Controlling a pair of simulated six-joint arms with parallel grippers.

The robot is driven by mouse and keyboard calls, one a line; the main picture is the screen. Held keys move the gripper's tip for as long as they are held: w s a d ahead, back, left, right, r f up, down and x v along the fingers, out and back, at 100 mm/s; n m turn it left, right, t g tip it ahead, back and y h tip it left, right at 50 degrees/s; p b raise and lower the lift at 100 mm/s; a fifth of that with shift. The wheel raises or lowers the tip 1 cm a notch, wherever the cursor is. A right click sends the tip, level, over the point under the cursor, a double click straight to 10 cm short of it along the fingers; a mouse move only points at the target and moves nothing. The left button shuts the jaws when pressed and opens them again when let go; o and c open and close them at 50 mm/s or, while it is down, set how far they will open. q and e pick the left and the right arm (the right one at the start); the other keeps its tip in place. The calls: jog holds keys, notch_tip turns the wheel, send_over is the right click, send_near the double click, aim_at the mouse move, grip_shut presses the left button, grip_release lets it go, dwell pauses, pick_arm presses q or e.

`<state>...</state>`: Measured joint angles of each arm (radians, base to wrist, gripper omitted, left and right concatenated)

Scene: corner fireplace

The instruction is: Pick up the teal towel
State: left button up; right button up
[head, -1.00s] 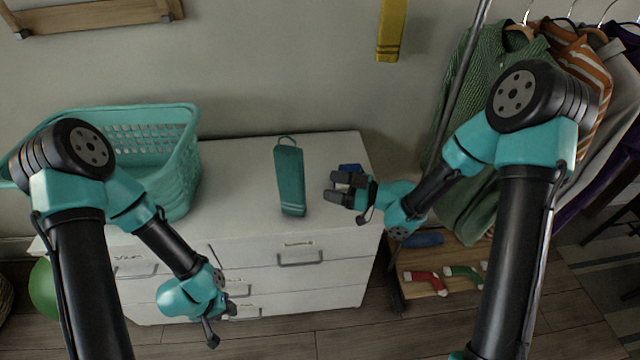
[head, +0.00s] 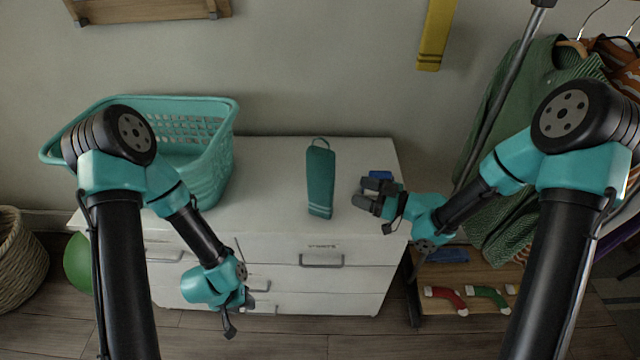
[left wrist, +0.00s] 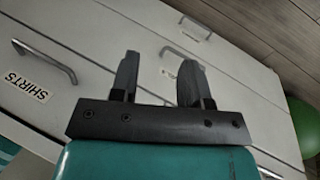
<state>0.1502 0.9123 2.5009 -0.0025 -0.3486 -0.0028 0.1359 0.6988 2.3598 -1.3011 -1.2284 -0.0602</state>
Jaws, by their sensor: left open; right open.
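The teal towel (head: 320,180) is a narrow folded strip with a loop at its top and pale stripes near its lower end. It is on the white dresser (head: 268,205), near the middle of the head view. My right gripper (head: 364,191) is open and empty, just right of the towel and apart from it. My left gripper (head: 240,312) is low in front of the dresser drawers, well below and left of the towel. In the left wrist view its fingers (left wrist: 158,78) are spread with nothing between them, facing the drawer fronts.
A teal laundry basket (head: 215,165) stands on the dresser's left side. A small blue item (head: 380,175) is behind my right gripper. A clothes rack with a green sweater (head: 530,110) stands at the right. A yellow towel (head: 435,35) hangs on the wall.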

dwell(0.3)
pick_arm(q)
jog(key=o, duration=1.1)
